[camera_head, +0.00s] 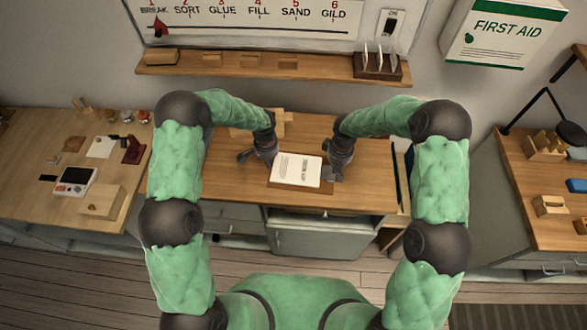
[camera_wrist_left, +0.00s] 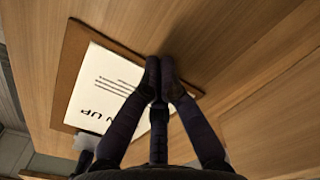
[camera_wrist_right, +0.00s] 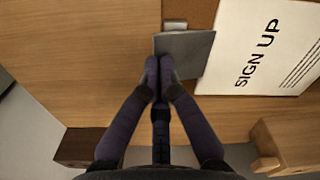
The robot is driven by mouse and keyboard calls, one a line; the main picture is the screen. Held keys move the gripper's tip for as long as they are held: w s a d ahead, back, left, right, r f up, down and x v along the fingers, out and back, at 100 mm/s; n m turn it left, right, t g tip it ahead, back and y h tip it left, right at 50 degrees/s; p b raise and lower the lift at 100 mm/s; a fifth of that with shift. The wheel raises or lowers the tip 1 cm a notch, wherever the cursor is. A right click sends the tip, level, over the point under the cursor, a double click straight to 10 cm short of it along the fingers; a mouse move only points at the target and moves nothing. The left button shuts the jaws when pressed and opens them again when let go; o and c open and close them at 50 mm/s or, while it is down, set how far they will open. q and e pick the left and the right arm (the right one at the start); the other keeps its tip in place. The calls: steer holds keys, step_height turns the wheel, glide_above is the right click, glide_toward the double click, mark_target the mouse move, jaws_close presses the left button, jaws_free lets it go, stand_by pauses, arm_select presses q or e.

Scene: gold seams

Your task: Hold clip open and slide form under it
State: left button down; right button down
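The form (camera_head: 296,170), a white sheet reading SIGN UP, lies on a brown clipboard (camera_wrist_left: 69,58) on the middle bench. The clip (camera_head: 334,173), a grey metal plate, is at the board's right end; it shows closer in the right wrist view (camera_wrist_right: 192,50). The form's heading edge is beside the plate; I cannot tell whether it lies under it. My left gripper (camera_head: 271,162) has its fingertips together at the form's far left corner; whether they pinch paper is hidden. My right gripper (camera_wrist_right: 158,62) has its fingertips together at the clip plate's edge, touching or just over it.
A wooden block or stand (camera_head: 284,122) is behind the board on the bench. A shelf (camera_head: 230,66) runs along the wall above. Side benches stand left (camera_head: 120,185) and right (camera_head: 545,180). Bare bench top lies right of the clipboard.

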arm_select(q)
steer(key=shift+d, duration=0.7)
stand_by(0.6)
steer(key=shift+a+r, duration=0.15)
steer(key=shift+r, duration=0.45)
stand_by(0.4)
steer(key=shift+r, duration=3)
